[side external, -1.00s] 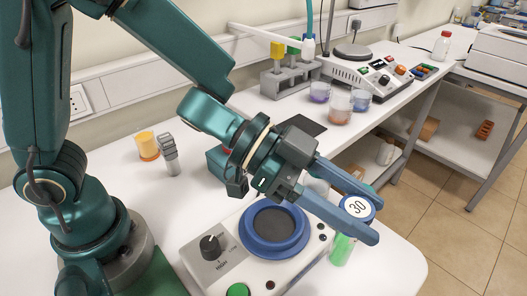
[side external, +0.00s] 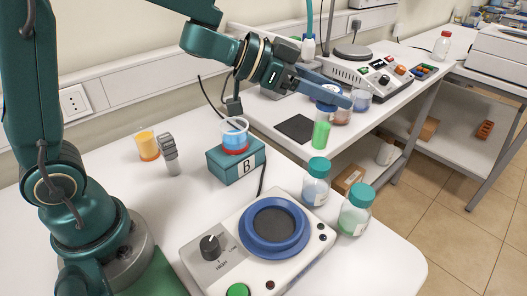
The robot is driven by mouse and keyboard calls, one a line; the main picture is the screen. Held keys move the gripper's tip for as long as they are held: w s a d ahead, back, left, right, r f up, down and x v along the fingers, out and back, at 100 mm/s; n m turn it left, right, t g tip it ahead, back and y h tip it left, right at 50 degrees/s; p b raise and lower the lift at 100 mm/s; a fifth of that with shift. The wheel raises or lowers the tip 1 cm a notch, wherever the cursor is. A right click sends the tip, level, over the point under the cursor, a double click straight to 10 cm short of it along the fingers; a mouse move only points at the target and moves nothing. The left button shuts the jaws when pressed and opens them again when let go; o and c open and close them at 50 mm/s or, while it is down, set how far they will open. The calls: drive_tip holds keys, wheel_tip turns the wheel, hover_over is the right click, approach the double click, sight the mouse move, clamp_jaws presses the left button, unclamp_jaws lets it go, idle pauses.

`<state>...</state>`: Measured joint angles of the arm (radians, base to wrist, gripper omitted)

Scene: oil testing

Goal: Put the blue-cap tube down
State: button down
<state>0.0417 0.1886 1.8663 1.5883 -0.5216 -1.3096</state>
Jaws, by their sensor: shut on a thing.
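The blue-cap tube (side external: 321,133) has green contents. My gripper (side external: 344,93) is shut on it near its blue cap. It hangs roughly upright at the front edge of the back bench, left of the glass beakers; I cannot tell whether it touches anything. The grey tube rack (side external: 272,93) is mostly hidden behind my gripper.
A blue-ringed hotplate (side external: 273,228) stands at front, with two teal-capped bottles (side external: 316,182) (side external: 355,210) right of it. A teal block marked B (side external: 236,166) bears a red-and-blue cup (side external: 235,137). A dark mat (side external: 296,128) lies bare. Beakers (side external: 361,97) stand near the tube.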

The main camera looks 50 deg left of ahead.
drive_tip(key=w+a+n+y, duration=0.3)
drive_tip(key=a+n+y, duration=0.45)
drive_tip(key=a, duration=0.45)
drive_tip(key=w+a+n+y, duration=0.4)
drive_tip(key=a+n+y, duration=0.35)
drive_tip(key=a, duration=0.45)
drive_tip(key=s+a+n+g+y, duration=0.6)
drive_tip(key=s+a+n+g, duration=0.6)
drive_tip(key=s, duration=0.2)
wheel_tip(320, 180, down, 11)
drive_tip(key=s+g, duration=0.1)
drive_tip(key=shift+a+r+n, duration=0.15)
drive_tip(key=shift+r+n, duration=0.05)
drive_tip(key=shift+n, duration=0.1)
drive_tip(key=shift+s, duration=0.1)
